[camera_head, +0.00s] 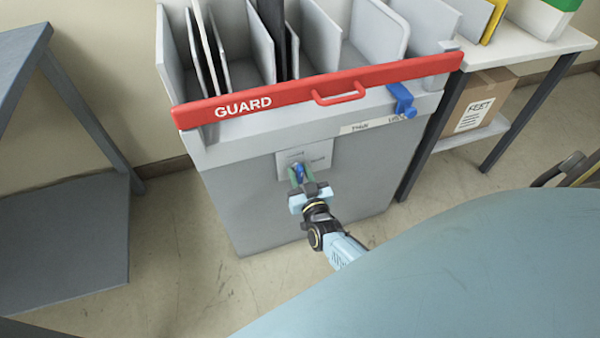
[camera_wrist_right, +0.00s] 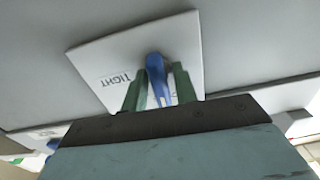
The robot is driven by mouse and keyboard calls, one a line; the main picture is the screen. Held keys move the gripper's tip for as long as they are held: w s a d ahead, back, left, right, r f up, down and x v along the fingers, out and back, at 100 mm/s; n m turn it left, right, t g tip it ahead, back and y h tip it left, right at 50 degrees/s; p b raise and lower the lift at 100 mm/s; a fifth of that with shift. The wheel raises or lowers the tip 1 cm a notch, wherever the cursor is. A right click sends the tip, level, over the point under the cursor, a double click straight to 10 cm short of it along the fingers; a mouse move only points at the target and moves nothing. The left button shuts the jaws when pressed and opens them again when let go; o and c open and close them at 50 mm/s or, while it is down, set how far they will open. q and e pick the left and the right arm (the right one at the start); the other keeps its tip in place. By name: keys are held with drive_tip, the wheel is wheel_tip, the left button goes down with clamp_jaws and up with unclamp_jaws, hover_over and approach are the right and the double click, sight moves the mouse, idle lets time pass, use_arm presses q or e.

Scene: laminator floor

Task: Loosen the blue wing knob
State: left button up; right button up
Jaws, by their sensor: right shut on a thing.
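The blue wing knob (camera_head: 299,171) sits on a pale label plate (camera_head: 318,158) on the front of the grey machine. In the right wrist view the knob (camera_wrist_right: 158,78) stands between the green fingers, with the word TIGHT on the plate (camera_wrist_right: 105,65) to its left. My right gripper (camera_head: 301,178) is shut on the knob. It also shows in the right wrist view (camera_wrist_right: 160,88), a finger on each side of the knob. The gripper partly hides the knob in the head view. My left gripper is not in view.
A red GUARD bar (camera_head: 290,95) with a handle crosses the machine's top front, with a blue clamp (camera_head: 402,99) at its right. A grey table (camera_head: 60,245) stands left. A shelf with a FEET box (camera_head: 480,103) stands right. Floor is clear between.

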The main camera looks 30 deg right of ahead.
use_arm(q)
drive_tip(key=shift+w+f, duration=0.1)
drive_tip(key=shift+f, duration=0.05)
use_arm(e)
drive_tip(key=shift+n, duration=0.4)
drive_tip(key=o, duration=0.7)
drive_tip(key=shift+c, duration=0.2)
